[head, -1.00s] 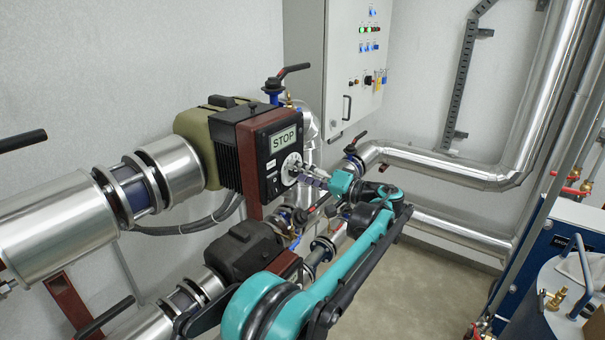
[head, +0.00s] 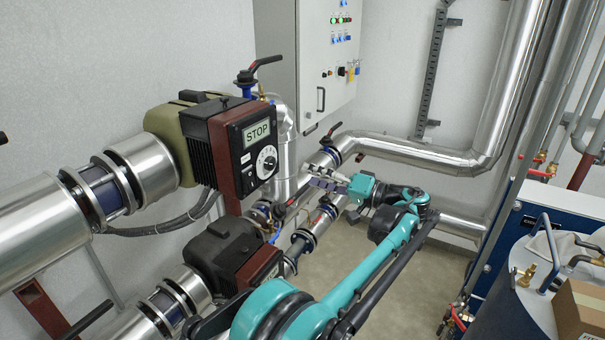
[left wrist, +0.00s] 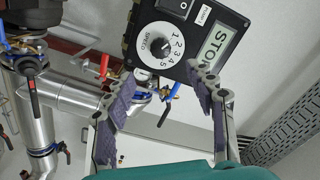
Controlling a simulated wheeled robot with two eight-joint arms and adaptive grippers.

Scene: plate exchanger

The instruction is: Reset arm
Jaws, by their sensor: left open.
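My left arm's teal links reach across the lower middle of the head view. My left gripper (head: 326,181) is in front of the pump's control face, to the right of and below its dial (head: 266,160). It is open and empty, and apart from the dial. In the left wrist view my two fingers (left wrist: 165,105) stand wide apart, with the control box (left wrist: 190,40) beyond them. The white speed dial (left wrist: 157,44) and a screen reading STOP (left wrist: 216,45) show there. The same STOP screen (head: 257,133) is in the head view. My right gripper is not in view.
A second dark pump (head: 225,250) sits below the first. Silver pipes (head: 420,153) with valves run behind my gripper. A grey control cabinet (head: 325,50) hangs on the back wall. A cardboard box (head: 582,310) is at lower right. Bare floor (head: 345,250) shows between the pipes and my arm.

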